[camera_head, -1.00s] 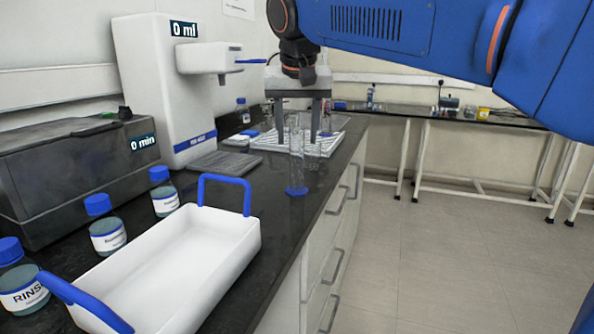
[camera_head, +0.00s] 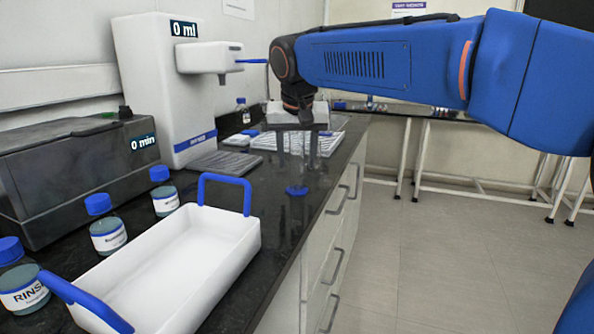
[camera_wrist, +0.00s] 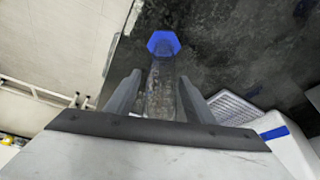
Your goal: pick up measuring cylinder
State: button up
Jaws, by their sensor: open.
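The measuring cylinder is clear with a blue base (camera_head: 297,190) and stands upright on the black bench near its front edge. Its upper part is hard to see behind my gripper in the head view. In the wrist view the clear cylinder (camera_wrist: 161,92) lies between my two fingers, with its blue foot beyond them. My gripper (camera_head: 296,152) points down over the cylinder and is open, one finger on each side. In the wrist view my gripper (camera_wrist: 160,88) shows a gap between the fingers and the cylinder; contact is not clear.
A white tray with blue handles (camera_head: 255,250) stands in front on the bench (camera_head: 275,212). A white dispenser (camera_head: 150,80) reading 0 ml, a dark box (camera_head: 70,175) and several blue-capped bottles (camera_head: 108,235) stand left. A drying rack (camera_head: 265,142) lies behind the cylinder.

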jog(key=c, duration=1.2)
